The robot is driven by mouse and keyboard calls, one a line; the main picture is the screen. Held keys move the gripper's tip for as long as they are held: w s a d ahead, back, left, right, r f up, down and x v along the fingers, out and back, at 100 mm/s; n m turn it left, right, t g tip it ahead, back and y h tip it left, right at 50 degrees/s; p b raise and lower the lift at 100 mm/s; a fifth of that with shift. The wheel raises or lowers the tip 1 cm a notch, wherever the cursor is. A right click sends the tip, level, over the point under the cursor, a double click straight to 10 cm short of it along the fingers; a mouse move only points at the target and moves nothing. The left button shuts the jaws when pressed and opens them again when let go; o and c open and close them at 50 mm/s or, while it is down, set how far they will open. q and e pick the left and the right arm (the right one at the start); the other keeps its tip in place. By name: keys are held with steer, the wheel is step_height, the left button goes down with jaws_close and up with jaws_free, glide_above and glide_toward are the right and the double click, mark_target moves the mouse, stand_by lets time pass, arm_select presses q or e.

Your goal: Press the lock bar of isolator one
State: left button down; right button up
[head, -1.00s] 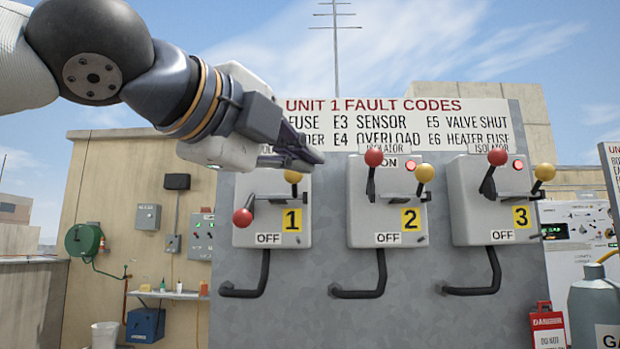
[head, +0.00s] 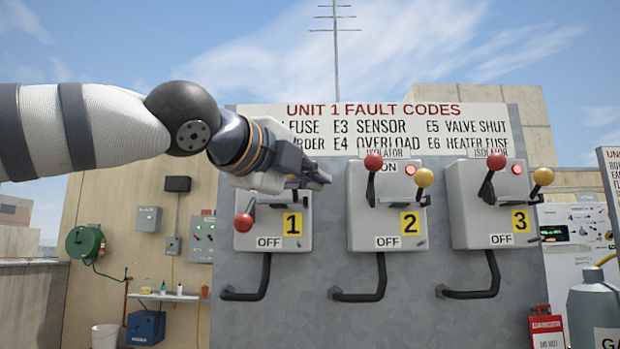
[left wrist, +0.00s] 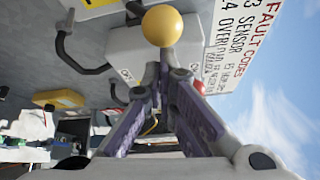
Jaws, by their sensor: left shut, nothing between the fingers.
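Isolator one (head: 255,233) is a grey box with a yellow number 1 plate. Its red-knobbed lever (head: 244,222) sits low at the left, above the OFF label. Its lock bar's yellow ball is hidden behind my left gripper (head: 323,179) in the head view. That gripper is shut and empty, across the top of the box, with its tips past the right edge. In the left wrist view, the gripper's closed tips (left wrist: 152,76) lie just below a yellow ball (left wrist: 163,26); I cannot tell which isolator it belongs to, or whether they touch. My right gripper is out of view.
Isolator two (head: 366,222) and isolator three (head: 468,222) stand to the right, with red knobs up, lit red lamps and yellow balls. Bent black bars run below the boxes. The fault-code sign (head: 440,112) is above. A gas cylinder (head: 597,305) stands lower right.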

arm_select(q)
steer(key=shift+w+f, duration=0.15)
steer(key=a, duration=0.4)
stand_by(0.4)
